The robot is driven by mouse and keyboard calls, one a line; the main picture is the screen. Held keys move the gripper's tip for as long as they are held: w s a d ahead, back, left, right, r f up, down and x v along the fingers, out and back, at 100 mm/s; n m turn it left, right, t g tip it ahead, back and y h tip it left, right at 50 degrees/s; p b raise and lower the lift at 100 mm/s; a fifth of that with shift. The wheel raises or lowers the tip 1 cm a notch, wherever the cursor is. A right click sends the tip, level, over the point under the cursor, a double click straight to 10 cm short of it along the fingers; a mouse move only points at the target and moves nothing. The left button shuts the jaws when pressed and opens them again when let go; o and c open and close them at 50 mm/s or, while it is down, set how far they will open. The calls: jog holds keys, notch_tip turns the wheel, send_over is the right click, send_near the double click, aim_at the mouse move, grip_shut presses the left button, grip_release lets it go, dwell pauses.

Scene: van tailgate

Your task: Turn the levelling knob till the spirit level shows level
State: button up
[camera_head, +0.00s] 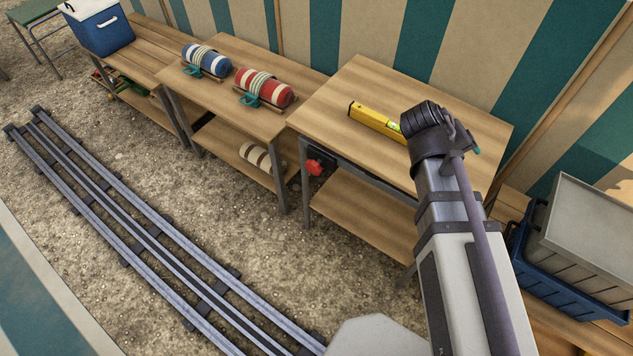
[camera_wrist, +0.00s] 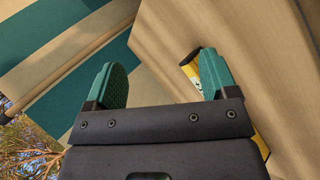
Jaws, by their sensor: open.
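The yellow spirit level (camera_head: 378,122) lies on the right-hand wooden table (camera_head: 345,95). A pale green vial shows near its right end, but the bubble is too small to read. The red levelling knob (camera_head: 314,167) sits on a dark mount near the table's front left leg. My gripper (camera_wrist: 162,80) is open, with two green fingers apart and nothing between them. It is above the table's right part, away from the knob. In the wrist view, the right finger partly hides the level (camera_wrist: 189,72). The knob is not in the wrist view.
A second table (camera_head: 228,62) to the left carries a blue-striped roll (camera_head: 206,60) and a red-striped roll (camera_head: 263,87). Rails (camera_head: 150,235) cross the gravel. Gravel in front of the knob is clear.

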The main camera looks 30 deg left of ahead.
jog(key=s+a+f+n+t+b, duration=0.1)
jog(key=a+f+n+t+b, duration=0.1)
jog(key=a, duration=0.4)
jog(key=a+f+n+t+b, duration=0.1)
jog(key=a+f+t+b, duration=0.1)
jog(key=a+b, duration=0.2)
jog(key=s+a+f+n+t+y+b, duration=0.1)
jog(key=a+f+n+t+b, duration=0.1)
jog(key=a, duration=0.6)
jog(key=shift+s+f+n+b, duration=0.35)
jog(key=shift+f+b, duration=0.25)
jog(key=shift+b, duration=0.25)
jog(key=s+a+f+n+t+y+b, duration=0.2)
jog(key=s+a+n+t+b, duration=0.1)
jog(key=s+a+b, duration=0.3)
jog(key=s+a+f+n+t+y+b, duration=0.2)
jog(key=s+a+n+b, duration=0.15)
jog(key=a, duration=0.55)
jog(key=n+b, duration=0.6)
jog(key=b, duration=0.5)
send_near(311, 170)
jog(key=w, duration=0.1)
jog(key=shift+t, duration=0.4)
jog(key=w, duration=0.7)
jog(key=w+f, duration=0.1)
jog(key=w, duration=0.2)
jog(key=shift+w+d, duration=0.3)
jog(key=shift+c, duration=0.3)
